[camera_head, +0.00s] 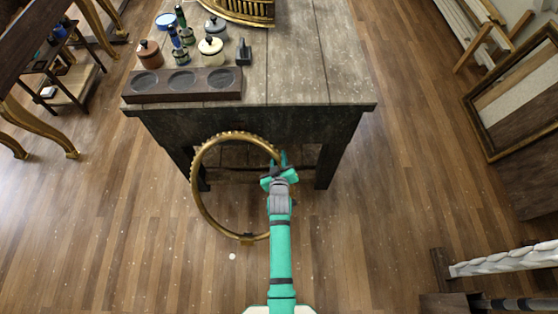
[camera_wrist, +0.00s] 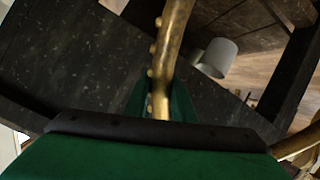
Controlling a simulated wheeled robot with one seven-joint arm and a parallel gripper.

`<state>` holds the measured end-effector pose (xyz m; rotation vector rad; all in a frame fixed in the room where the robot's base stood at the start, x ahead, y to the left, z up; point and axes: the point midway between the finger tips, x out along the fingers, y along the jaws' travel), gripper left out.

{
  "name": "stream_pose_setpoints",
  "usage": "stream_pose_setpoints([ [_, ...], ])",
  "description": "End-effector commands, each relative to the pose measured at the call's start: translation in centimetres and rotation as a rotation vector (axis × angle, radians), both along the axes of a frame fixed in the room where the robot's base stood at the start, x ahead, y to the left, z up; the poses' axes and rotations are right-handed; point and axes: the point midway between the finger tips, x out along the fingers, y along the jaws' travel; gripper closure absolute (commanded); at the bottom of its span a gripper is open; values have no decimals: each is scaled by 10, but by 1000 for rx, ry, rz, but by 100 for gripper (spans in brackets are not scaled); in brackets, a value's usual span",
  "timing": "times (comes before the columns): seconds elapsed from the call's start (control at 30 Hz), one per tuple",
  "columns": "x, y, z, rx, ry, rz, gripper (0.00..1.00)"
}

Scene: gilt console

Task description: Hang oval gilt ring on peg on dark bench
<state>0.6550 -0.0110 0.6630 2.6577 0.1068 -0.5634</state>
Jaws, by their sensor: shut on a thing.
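The oval gilt ring (camera_head: 197,190), with a beaded outer edge, hangs in the air in front of the dark bench (camera_head: 270,121). My gripper (camera_head: 281,164) is shut on the ring's right side. In the wrist view a beaded length of the ring (camera_wrist: 170,45) runs up from between the green fingers (camera_wrist: 160,102). The bench's dark front (camera_wrist: 70,60) fills the left of that view. The ring appears apart from the bench, though the gap is hard to judge.
On the bench top stand a dark block with round hollows (camera_head: 185,84), a brown jar (camera_head: 149,54), a pale jar (camera_head: 211,51) and a small dark object (camera_head: 243,52). A pale cylinder (camera_wrist: 216,57) shows in the wrist view. A gilt frame (camera_head: 480,120) leans at right.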

Motion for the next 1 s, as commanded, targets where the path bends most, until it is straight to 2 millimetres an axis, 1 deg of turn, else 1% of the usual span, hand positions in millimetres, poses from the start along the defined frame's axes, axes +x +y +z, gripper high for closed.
stream_pose_setpoints([
  [0.1,7,0,2,3,-5,0,100],
  [0.77,37,0,1,4,-5,-1,100],
  [1.0,46,0,-4,4,-5,-1,100],
])
